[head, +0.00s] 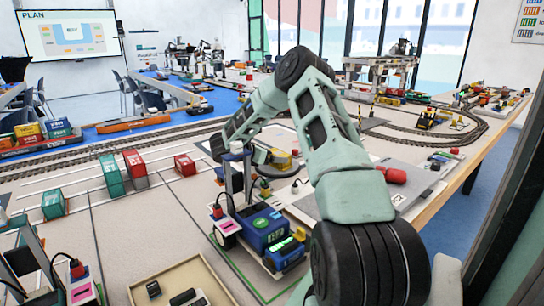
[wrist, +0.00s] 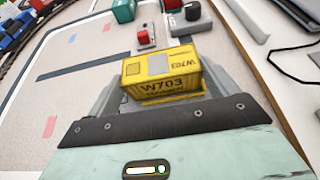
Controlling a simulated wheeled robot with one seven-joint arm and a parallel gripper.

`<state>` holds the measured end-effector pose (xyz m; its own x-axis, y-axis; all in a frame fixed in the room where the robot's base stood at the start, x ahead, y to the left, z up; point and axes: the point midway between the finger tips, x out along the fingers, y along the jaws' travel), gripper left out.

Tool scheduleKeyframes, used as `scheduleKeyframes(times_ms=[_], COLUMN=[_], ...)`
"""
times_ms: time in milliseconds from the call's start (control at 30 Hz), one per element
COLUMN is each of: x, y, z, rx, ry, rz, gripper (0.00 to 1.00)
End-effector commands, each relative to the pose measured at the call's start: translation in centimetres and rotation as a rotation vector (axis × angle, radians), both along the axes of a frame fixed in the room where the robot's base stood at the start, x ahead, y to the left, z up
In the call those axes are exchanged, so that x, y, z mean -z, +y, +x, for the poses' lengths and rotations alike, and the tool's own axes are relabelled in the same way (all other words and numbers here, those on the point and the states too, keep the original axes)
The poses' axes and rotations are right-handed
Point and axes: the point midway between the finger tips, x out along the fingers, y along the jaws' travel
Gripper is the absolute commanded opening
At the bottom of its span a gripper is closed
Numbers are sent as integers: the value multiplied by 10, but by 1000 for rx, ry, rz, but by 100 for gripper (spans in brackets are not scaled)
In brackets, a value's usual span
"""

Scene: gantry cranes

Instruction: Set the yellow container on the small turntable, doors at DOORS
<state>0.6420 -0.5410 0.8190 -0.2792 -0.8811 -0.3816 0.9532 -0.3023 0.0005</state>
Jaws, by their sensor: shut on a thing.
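The yellow container (wrist: 160,72), marked W703, is between the two grey fingers of my gripper (wrist: 163,88) in the wrist view. My gripper is shut on it, and its lower part is partly hidden by the gripper body. Whether it touches a surface below is hard to tell. In the head view my arm reaches over the table's middle, and a small yellow thing (head: 283,160) shows near its end; I cannot tell whether it is the container or part of a turntable. I cannot make out the small turntable or the DOORS mark for sure.
In the wrist view a red-topped box (wrist: 145,37) and a grey box with a black knob (wrist: 192,14) stand beyond the container. A black cable (wrist: 275,65) lies right. In the head view a blue wheeled vehicle (head: 262,230) stands in front; red and green containers (head: 112,175) stand left.

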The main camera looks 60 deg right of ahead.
Motion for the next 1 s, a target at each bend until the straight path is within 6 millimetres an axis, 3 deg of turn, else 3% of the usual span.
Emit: scheduleKeyframes(times_ms=[67, 400, 800, 1000], x=[1, -4, -33, -44], y=[0, 3, 72, 97], z=[0, 1, 24, 31], rx=[0, -2, -5, -2], ry=[0, 0, -1, -1], rz=[0, 0, -1, 0], gripper=[100, 100, 100, 100])
